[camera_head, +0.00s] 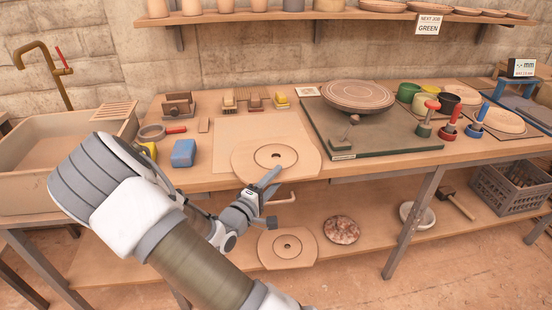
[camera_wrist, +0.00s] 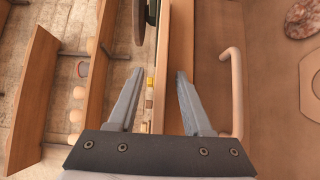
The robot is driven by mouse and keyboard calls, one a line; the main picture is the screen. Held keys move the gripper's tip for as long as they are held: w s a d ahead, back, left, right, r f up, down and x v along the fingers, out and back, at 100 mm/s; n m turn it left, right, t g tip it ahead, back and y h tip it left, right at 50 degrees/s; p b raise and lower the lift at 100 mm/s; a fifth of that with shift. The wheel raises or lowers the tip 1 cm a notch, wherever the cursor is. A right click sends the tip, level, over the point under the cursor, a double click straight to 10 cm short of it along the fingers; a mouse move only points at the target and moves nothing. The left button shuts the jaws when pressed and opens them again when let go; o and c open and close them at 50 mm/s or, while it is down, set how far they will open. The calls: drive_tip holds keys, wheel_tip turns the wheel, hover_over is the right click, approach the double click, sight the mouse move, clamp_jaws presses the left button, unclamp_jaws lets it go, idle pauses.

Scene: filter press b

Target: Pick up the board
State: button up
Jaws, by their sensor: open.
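A pale round wooden board (camera_head: 244,160) with a ringed centre and a small hole lies flat on the bench, at its front edge. A similar board (camera_head: 268,252) lies on the lower shelf. My gripper (camera_head: 272,184) is at the bench's front edge, in front of the upper board and overlapping its lower rim in the head view. I cannot tell whether it touches the board. In the wrist view my gripper (camera_wrist: 160,76) has its two fingers spread with nothing between them.
A drawer handle (camera_head: 283,200) is just below my gripper; it also shows in the wrist view (camera_wrist: 233,90). A blue block (camera_head: 184,153) lies left of the upper board. A dark green slab (camera_head: 335,143) with a round wheel (camera_head: 358,95) stands to its right. A mottled disc (camera_head: 342,230) lies below.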

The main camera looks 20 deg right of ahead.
clamp_jaws()
idle(1.3)
